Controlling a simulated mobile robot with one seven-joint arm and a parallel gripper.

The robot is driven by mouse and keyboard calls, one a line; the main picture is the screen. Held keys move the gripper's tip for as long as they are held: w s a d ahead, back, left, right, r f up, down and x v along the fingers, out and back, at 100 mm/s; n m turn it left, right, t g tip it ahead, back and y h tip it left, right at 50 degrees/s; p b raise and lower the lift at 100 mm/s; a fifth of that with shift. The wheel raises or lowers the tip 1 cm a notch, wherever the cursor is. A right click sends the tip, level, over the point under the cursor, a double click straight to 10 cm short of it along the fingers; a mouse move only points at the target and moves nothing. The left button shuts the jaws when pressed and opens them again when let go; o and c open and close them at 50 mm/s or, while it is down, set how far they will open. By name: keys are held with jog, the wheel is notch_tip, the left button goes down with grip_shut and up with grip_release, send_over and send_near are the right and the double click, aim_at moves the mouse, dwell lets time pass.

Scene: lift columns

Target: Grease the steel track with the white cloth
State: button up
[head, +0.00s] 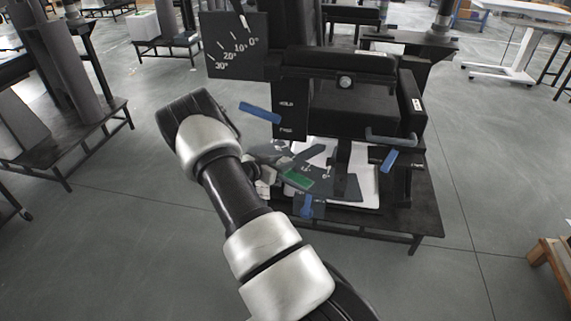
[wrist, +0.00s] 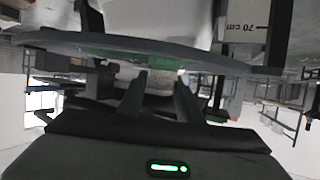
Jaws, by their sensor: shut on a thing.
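My gripper (wrist: 158,98) shows in the wrist view with its two dark fingers either side of a pale, greyish piece, which looks like the white cloth (wrist: 159,78). The fingers are shut on it. A curved grey plate (wrist: 215,62), perhaps the steel track, crosses just beyond the fingertips, with a green strip (wrist: 115,54) along it. I cannot tell whether the cloth touches the plate. In the head view the curved plate (head: 345,187) and green strip (head: 298,179) lie low on the black machine, right of my arm. My arm hides most of the gripper there.
The black machine (head: 345,100) stands on a dark low table (head: 425,205). It carries an angle scale plate (head: 237,46) and blue handles (head: 260,112), (head: 389,160), (head: 307,206). White sheets lie beneath it. Another dark stand (head: 60,130) is at left; grey floor between is clear.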

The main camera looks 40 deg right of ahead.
jog(key=shift+w+a, duration=0.2)
jog(key=shift+w, duration=0.75)
jog(key=shift+w+a, duration=0.25)
jog(key=shift+w, duration=0.65)
jog(key=shift+w+a, duration=0.2)
jog(key=shift+w, duration=0.75)
jog(key=shift+r+p, duration=1)
jog(key=shift+r, duration=0.55)
jog(key=a+f+p+v, duration=0.1)
jog(key=f+p+v, duration=0.2)
jog(key=v, duration=1)
jog(key=shift+s+a+p, duration=0.3)
jog(key=shift+a+p, duration=0.05)
jog(key=shift+a, duration=0.1)
